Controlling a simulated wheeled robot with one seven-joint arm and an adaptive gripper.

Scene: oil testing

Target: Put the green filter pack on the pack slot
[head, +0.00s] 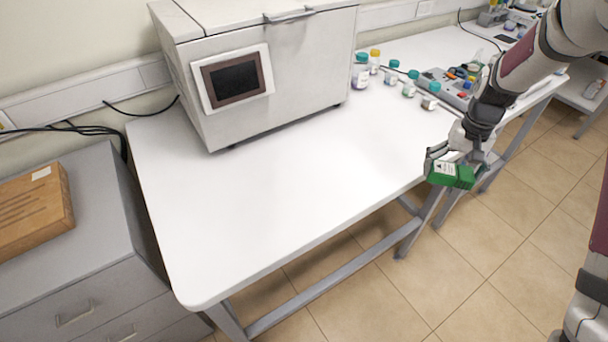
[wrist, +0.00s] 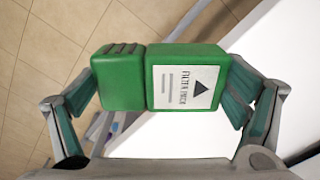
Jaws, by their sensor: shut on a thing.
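The green filter pack (head: 453,174) has a white label with a black triangle. My gripper (head: 455,165) is shut on it and holds it in the air by the front edge of the white table, at the right of the head view. In the wrist view the filter pack (wrist: 185,76) lies between the two fingers of my gripper (wrist: 163,88), its label facing the camera. I cannot make out a pack slot in either view.
A large white machine (head: 255,75) with a dark screen stands at the back of the white table (head: 290,190). Several small bottles (head: 391,72) and a grey tray (head: 447,88) of items stand right of it. The table's front middle is clear. A wooden block (head: 35,207) lies on the grey cabinet at left.

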